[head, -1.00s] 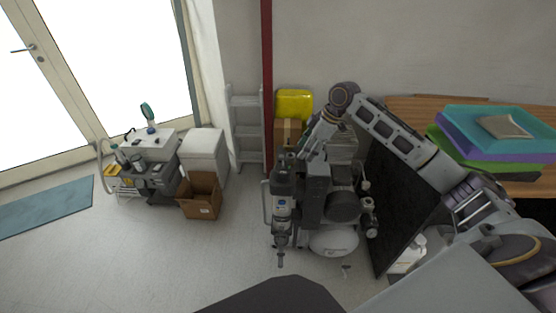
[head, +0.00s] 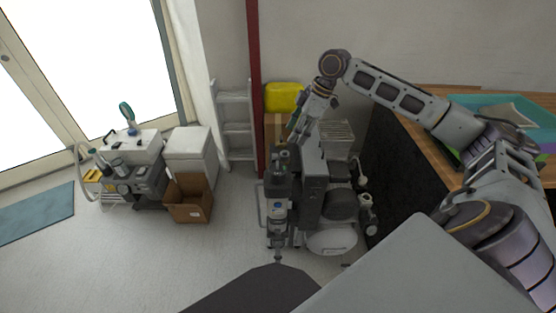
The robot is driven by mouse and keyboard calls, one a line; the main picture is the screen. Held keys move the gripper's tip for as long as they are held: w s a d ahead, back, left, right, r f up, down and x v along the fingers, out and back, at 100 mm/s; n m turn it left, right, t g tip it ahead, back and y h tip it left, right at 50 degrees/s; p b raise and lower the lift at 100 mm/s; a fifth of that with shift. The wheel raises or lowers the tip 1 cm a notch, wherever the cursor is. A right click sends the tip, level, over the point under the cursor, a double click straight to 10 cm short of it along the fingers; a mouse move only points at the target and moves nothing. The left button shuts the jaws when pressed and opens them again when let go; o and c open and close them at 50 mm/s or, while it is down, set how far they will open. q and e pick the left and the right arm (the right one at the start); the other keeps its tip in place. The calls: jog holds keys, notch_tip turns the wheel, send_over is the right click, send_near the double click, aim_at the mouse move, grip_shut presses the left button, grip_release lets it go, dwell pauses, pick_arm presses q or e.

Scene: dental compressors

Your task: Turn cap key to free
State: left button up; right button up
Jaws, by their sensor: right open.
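A dental compressor stands on the floor in the middle of the head view, with a grey motor block, a rounded white tank (head: 332,239) and a dark and grey column (head: 278,210) with a blue label on its left. My right arm comes in from the right, bends at a high elbow and reaches down behind and above the column. My right gripper (head: 294,137) is open near the column's top; I cannot tell whether it touches anything. The cap key is too small or hidden to make out. My left gripper is out of view.
A wooden table with a teal tray (head: 485,108) is at right, its dark side panel (head: 388,165) beside the compressor. A yellow container (head: 284,97) and grey shelf (head: 235,127) stand behind. An open cardboard box (head: 189,199) and equipment cart are at left. Floor between is clear.

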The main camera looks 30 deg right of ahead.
jog(key=shift+f, duration=0.15)
jog(key=b, duration=0.2)
send_over(280, 168)
jog(key=f, duration=1.1)
jog(key=shift+s+d, duration=0.2)
jog(key=shift+d, duration=0.1)
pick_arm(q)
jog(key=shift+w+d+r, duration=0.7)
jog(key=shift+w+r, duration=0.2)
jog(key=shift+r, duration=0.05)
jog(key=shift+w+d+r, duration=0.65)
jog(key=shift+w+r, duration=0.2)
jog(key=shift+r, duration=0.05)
pick_arm(e)
jog(key=shift+x, duration=0.9)
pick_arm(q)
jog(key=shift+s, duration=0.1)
pick_arm(e)
jog(key=shift+r, duration=0.1)
jog(key=c, duration=0.7)
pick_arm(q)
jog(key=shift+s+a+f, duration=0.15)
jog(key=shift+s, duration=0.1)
pick_arm(e)
jog(key=c, duration=0.3)
jog(key=shift+c, duration=0.2)
pick_arm(q)
jog(key=shift+p, duration=0.3)
